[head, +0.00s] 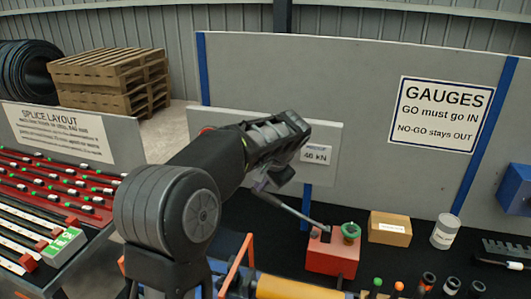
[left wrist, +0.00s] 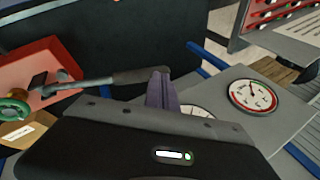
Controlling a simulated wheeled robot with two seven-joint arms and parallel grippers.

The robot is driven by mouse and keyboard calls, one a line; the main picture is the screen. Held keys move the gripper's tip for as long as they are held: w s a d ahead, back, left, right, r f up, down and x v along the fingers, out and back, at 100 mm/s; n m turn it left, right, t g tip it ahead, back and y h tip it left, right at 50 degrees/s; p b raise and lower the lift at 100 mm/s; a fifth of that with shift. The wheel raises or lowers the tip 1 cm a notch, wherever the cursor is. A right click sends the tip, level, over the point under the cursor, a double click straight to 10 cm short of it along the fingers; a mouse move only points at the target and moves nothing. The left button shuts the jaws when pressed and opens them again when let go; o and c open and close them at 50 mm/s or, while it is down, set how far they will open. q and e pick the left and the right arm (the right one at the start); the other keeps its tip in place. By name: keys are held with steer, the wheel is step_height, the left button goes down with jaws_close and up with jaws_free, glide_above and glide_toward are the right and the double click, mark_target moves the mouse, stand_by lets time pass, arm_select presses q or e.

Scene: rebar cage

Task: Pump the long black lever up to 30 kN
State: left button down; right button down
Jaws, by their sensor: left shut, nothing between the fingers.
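The long black lever shows in the head view as a thin rod (head: 295,213) rising leftward from the red pump box (head: 335,258). In the left wrist view its black grip (left wrist: 140,75) is on a grey rod running from the red box (left wrist: 35,68). My left gripper (head: 268,188) is shut beside the grip's free end, with the finger (left wrist: 161,91) overlapping or beside it; I cannot tell if they touch. My right gripper is out of view.
A green knob (head: 350,232) tops the red box. A cardboard box (head: 390,228) and a grey can (head: 445,231) stand to its right. An orange cylinder (head: 295,288) lies in front. The grey board (head: 350,80) closes off the back.

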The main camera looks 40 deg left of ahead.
mark_target(256, 193)
arm_select(q)
steer(key=shift+a+f, duration=0.1)
steer(key=shift+f, duration=0.1)
steer(key=shift+s+a+f+b, duration=0.1)
steer(key=shift+a+f+b, duration=0.15)
steer(key=shift+f+b, duration=0.35)
steer(key=shift+s+a+f+b, duration=0.1)
steer(key=shift+a+f+b, duration=0.15)
steer(key=shift+f+b, duration=0.35)
steer(key=shift+f, duration=0.15)
steer(key=shift+a+f+b, duration=0.15)
steer(key=shift+f+b, duration=0.2)
steer(key=shift+f, duration=0.3)
steer(key=shift+s+a+f+b, duration=0.1)
steer(key=shift+a+f+b, duration=0.05)
steer(key=shift+f+b, duration=0.45)
steer(key=shift+f, duration=0.2)
